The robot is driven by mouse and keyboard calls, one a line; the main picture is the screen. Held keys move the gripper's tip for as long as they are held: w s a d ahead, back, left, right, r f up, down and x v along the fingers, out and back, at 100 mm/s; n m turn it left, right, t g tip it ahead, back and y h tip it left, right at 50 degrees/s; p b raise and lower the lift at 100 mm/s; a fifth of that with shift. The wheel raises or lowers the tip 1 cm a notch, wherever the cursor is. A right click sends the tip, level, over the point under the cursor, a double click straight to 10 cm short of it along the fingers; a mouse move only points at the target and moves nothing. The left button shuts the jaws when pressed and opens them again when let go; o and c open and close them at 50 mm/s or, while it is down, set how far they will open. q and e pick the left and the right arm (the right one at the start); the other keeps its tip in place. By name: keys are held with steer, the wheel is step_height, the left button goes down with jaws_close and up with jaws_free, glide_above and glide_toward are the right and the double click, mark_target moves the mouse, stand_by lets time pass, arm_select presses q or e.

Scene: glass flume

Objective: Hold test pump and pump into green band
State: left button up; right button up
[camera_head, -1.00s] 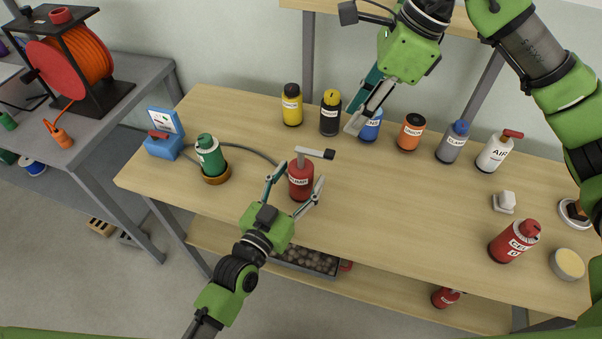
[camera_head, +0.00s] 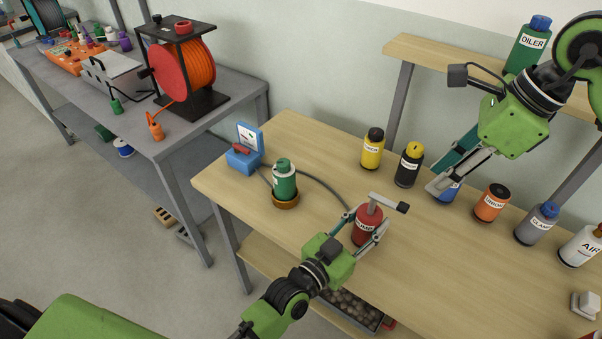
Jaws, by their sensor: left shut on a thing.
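The test pump is a red cylinder (camera_head: 367,226) with a grey T-handle (camera_head: 387,202) raised on top, standing upright near the bench's front edge. My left gripper (camera_head: 366,230) is shut on its body, one finger on each side. A grey hose runs from the pump side towards a blue box with a white gauge face (camera_head: 249,137) at the bench's left end. Coloured marks show on the gauge, but the needle and green band are too small to read. My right gripper (camera_head: 434,184) hangs in front of a blue can (camera_head: 449,192); its finger gap cannot be judged.
A green bottle (camera_head: 284,180) stands in a brown ring left of the pump. Yellow (camera_head: 372,150), black (camera_head: 409,167), orange (camera_head: 491,205) and grey (camera_head: 536,225) cans line the back. A shelf (camera_head: 420,55) rises behind. The bench middle right of the pump is clear.

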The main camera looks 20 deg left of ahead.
mark_target(404, 205)
stand_by(0.3)
jaws_close()
steer(key=shift+w+a+f+m+g+h, duration=0.1)
steer(key=shift+a+f+m+h, duration=0.8)
steer(key=shift+m, duration=2.4)
steer(key=shift+w+a+f+m+g+h, duration=0.15)
steer(key=shift+a+f+m+h, duration=0.3)
steer(key=shift+f+m, duration=1.9)
steer(key=shift+w+a+f+m+g+h, duration=0.1)
steer(key=shift+a+m+h, duration=0.6)
steer(key=shift+m, duration=3.55)
steer(key=shift+f, duration=1.8)
steer(key=shift+r, duration=1.8)
